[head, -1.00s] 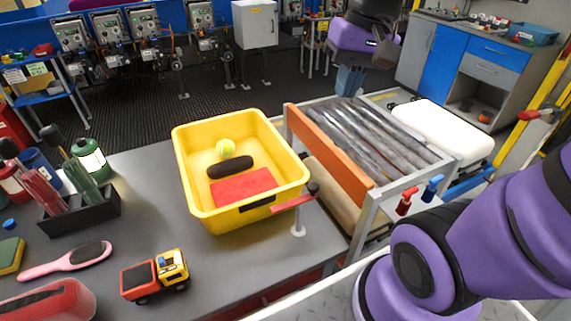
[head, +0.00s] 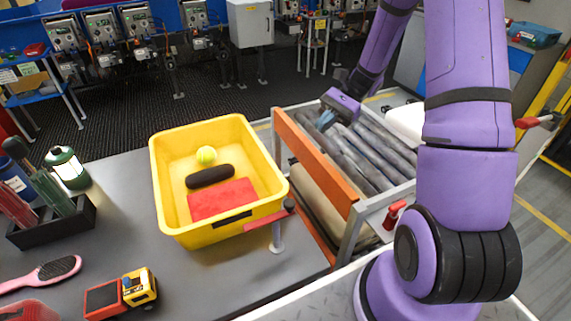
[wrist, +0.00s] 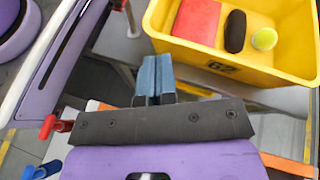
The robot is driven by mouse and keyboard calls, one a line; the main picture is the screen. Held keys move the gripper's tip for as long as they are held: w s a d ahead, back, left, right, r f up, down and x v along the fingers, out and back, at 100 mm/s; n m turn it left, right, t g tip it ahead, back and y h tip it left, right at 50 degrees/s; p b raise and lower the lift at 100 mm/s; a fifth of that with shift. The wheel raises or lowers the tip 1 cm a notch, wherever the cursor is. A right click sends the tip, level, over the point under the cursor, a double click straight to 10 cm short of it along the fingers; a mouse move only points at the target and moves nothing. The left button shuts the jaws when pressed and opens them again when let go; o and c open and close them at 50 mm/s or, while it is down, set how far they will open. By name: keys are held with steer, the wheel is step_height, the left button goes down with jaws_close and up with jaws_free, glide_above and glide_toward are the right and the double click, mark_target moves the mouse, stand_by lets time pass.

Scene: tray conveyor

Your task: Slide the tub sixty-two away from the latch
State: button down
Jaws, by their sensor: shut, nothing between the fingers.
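The yellow tub (head: 170,215) stands on the grey table, left of the roller conveyor. The latch, a red lever (head: 266,220) on a short grey post, is at the tub's front right corner. My gripper (head: 325,119) is shut and empty, above the rollers near the orange board, to the right of the tub and apart from it. Its blue fingers (wrist: 153,76) are together in the wrist view.
An orange board (head: 315,160) stands along the conveyor's left side, between tub and rollers (head: 375,150). A red handle (head: 394,215) is at the conveyor's front. A toy truck (head: 121,292), a pink brush (head: 45,272) and a black holder (head: 55,225) occupy the table's left part.

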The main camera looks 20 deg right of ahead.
steer(key=d+f+m+t+y, duration=0.1)
steer(key=f, duration=0.2)
steer(key=w+d+f+m+t+y, duration=0.1)
steer(key=f+m+y, duration=0.1)
steer(key=f, duration=0.2)
steer(key=w+d+f+m+t+y, duration=0.1)
steer(key=d+f+m+y, duration=0.1)
steer(key=f, duration=0.2)
steer(key=shift+w+f, duration=0.1)
steer(key=shift+f, duration=0.1)
steer(key=shift+d+f+m+t, duration=0.1)
steer(key=shift+f+m+t, duration=0.2)
steer(key=shift+m, duration=0.1)
steer(key=a, duration=1.4)
steer(key=a, duration=2)
steer(key=shift+d, duration=0.1)
